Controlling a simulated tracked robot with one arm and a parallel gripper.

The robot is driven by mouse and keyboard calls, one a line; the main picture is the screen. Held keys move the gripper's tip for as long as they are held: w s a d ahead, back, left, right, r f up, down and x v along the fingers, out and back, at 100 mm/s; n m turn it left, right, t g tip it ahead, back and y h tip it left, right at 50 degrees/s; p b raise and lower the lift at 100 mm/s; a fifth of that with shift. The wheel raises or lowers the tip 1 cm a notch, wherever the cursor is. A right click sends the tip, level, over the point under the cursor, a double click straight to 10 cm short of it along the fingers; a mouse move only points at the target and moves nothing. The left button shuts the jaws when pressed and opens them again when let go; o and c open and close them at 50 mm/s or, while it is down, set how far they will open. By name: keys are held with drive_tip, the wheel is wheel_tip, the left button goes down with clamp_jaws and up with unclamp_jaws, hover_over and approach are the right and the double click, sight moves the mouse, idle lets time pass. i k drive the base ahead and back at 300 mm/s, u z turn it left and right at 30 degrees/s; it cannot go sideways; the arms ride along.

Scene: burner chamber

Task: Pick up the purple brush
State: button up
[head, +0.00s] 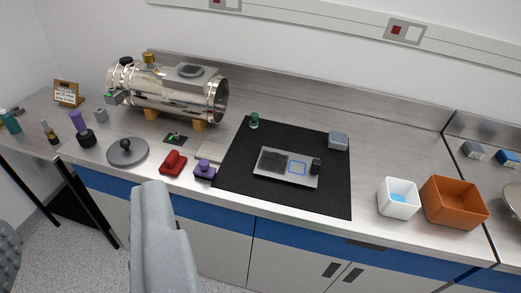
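A small purple block-shaped thing with a knob on top (204,169) sits on the bench near its front edge, just right of a red block. A second purple thing, a purple handle on a round black base (79,124), stands upright further left. I cannot tell from its shape alone which of the two is the brush. A pale grey part of mine (155,235) rises at the bottom, in front of the bench and apart from both. It may be my gripper seen from one side; no pair of fingertips shows, and nothing is seen held.
A red block (173,162) and a grey disc with a black knob (127,152) stand beside the knobbed purple thing. A steel burner chamber (165,95) lies behind. A black mat (330,197) is to the right, then a white bin (398,205) and an orange bin (453,212).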

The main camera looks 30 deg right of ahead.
sight(203, 170)
drive_tip(key=z, duration=0.55)
drive_tip(key=i, duration=1.2)
drive_tip(key=z, duration=0.5)
